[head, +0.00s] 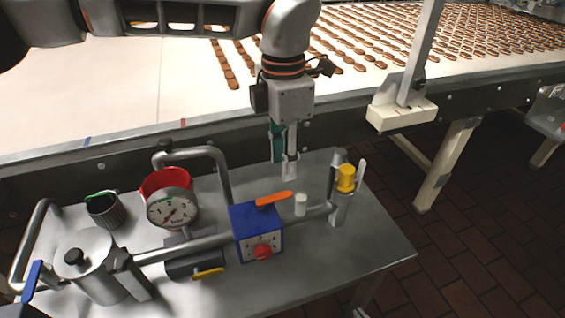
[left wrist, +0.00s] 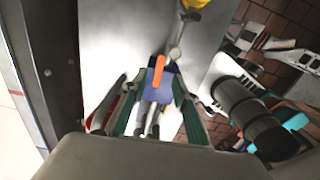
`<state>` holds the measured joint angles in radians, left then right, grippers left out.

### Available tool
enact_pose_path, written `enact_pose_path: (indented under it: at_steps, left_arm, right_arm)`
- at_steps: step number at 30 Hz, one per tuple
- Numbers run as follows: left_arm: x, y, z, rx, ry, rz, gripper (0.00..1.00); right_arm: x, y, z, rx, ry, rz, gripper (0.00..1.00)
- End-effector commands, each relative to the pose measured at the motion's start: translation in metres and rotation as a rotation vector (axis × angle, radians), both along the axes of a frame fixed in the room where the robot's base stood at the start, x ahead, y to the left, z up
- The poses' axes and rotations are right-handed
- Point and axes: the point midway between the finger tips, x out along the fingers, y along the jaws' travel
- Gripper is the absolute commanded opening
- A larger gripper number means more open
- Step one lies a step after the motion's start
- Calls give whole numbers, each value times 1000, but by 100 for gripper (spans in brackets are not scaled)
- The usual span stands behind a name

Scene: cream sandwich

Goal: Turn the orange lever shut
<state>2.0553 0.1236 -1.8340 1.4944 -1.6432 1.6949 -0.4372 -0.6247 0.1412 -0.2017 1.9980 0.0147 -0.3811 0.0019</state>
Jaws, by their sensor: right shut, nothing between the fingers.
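The orange lever (head: 273,198) sits on top of a blue box (head: 246,223) set in the pipe line on the metal table. It points roughly along the pipe, toward the yellow-capped fitting. In the left wrist view the lever (left wrist: 157,72) stands out above the blue box (left wrist: 156,94). My left gripper (head: 285,165) hangs fingers down, above and behind the lever in the head view, apart from it. In the left wrist view my left gripper (left wrist: 158,88) has its fingers spread with empty space between them. I cannot make out my right gripper in either view.
A red knob (head: 263,252) is on the box front. A gauge (head: 172,208), a metal tank (head: 92,262), a yellow lever (head: 208,273) and a curved pipe stand to the left. A white peg (head: 300,205) and a yellow cap (head: 346,177) stand right. The conveyor (head: 120,85) runs behind.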

Motion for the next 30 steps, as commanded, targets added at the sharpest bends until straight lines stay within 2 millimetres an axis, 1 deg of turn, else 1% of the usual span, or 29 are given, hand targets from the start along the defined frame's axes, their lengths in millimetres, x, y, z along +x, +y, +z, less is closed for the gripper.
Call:
enact_pose_path:
  at_steps: [2,5,10,14,18,23,30]
  left_arm:
    - [0,1,-1,3,-2,0,29]
    - [0,1,-8,4,-1,0,29]
    - [0,1,-34,3,1,1,29]
    - [-1,1,-54,3,1,0,29]
    - [0,0,-69,2,0,0,29]
    - [0,1,-77,2,-2,1,29]
    - [0,0,-77,2,-2,1,29]
  right_arm:
    - [-4,0,-3,0,9,1,0]
    - [-9,1,-8,1,21,2,0]
    - [-18,3,-16,0,39,5,0]
    - [-18,3,-16,-2,38,6,0]
    - [-12,3,-11,-1,23,5,0]
    - [-6,1,-6,-2,9,3,0]
    - [-2,-1,-5,-5,5,1,0]
